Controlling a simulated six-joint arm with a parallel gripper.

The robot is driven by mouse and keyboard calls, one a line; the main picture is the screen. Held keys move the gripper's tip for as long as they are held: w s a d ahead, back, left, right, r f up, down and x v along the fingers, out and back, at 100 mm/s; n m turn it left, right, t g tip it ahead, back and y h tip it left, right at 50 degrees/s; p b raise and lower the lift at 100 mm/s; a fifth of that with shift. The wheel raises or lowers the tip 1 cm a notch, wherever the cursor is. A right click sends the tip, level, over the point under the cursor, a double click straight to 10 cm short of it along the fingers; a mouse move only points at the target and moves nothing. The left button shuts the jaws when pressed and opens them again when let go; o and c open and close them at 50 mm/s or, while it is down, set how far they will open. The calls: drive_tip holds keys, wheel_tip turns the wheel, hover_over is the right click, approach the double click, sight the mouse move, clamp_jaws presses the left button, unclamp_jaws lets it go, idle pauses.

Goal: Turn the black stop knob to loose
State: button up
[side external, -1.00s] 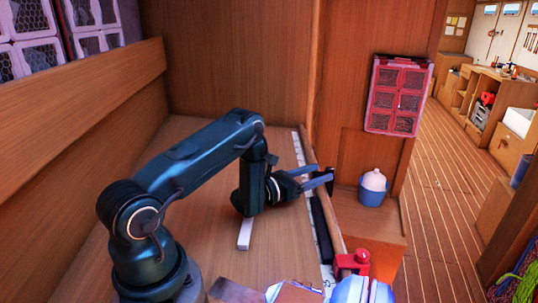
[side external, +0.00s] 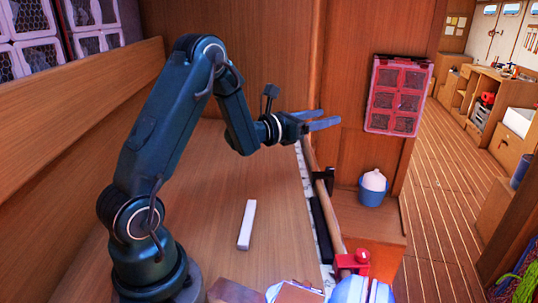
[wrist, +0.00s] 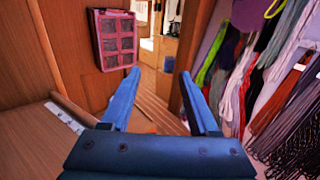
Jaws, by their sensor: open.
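My gripper (side external: 330,117) is open and empty, raised well above the bench in the side view. In the wrist view its two blue fingers (wrist: 160,73) stand apart with nothing between them. A small black piece (side external: 325,182) sits at the bench's right edge, below my gripper and apart from it. It looks like the stop with its knob, but its turn position is too small to read. A long black strip (side external: 320,222) runs along the same edge. The black piece does not show in the wrist view.
A white bar (side external: 246,225) lies on the bench. A red clamp-like part (side external: 350,263) is at the near edge. A pink rack (side external: 397,95) hangs on the wall. Coiled lines (wrist: 270,75) hang at right in the wrist view.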

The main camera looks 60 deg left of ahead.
wheel_tip(320, 180, up, 4)
drive_tip(key=r, duration=0.1)
drive_tip(key=d+f+m+g+h, duration=0.2)
drive_tip(key=d+m+g+h, duration=0.3)
drive_tip(key=d+m+h, duration=0.7)
drive_tip(key=s+d+f+m+g+y, duration=0.2)
drive_tip(key=s+d+f+m+g, duration=0.15)
drive_tip(key=m, duration=0.65)
drive_tip(key=s+d+f+m+g+y, duration=0.2)
drive_tip(key=d+f+m+g, duration=0.25)
drive_tip(key=m, duration=0.55)
drive_tip(key=s+a+f+m+y, duration=0.2)
drive_tip(key=a+m+y, duration=0.7)
drive_tip(key=m, duration=0.7)
drive_tip(key=w+a+r+m+t+y, duration=0.35)
drive_tip(key=r+m, duration=0.25)
drive_tip(key=m, duration=0.3)
drive_tip(key=w+a+r+m+t+y, duration=0.2)
drive_tip(key=w+a+r+m+t, duration=0.25)
drive_tip(key=m, duration=0.45)
drive_tip(key=g, duration=0.2)
approach(330, 168)
drive_tip(key=x, duration=0.3)
drive_tip(key=shift+a+r, duration=0.1)
drive_tip(key=shift+r, duration=0.15)
drive_tip(key=shift+w+a+f, duration=0.1)
drive_tip(key=shift+w+f, duration=0.05)
drive_tip(key=shift+f, duration=0.35)
drive_tip(key=shift+x, duration=2.45)
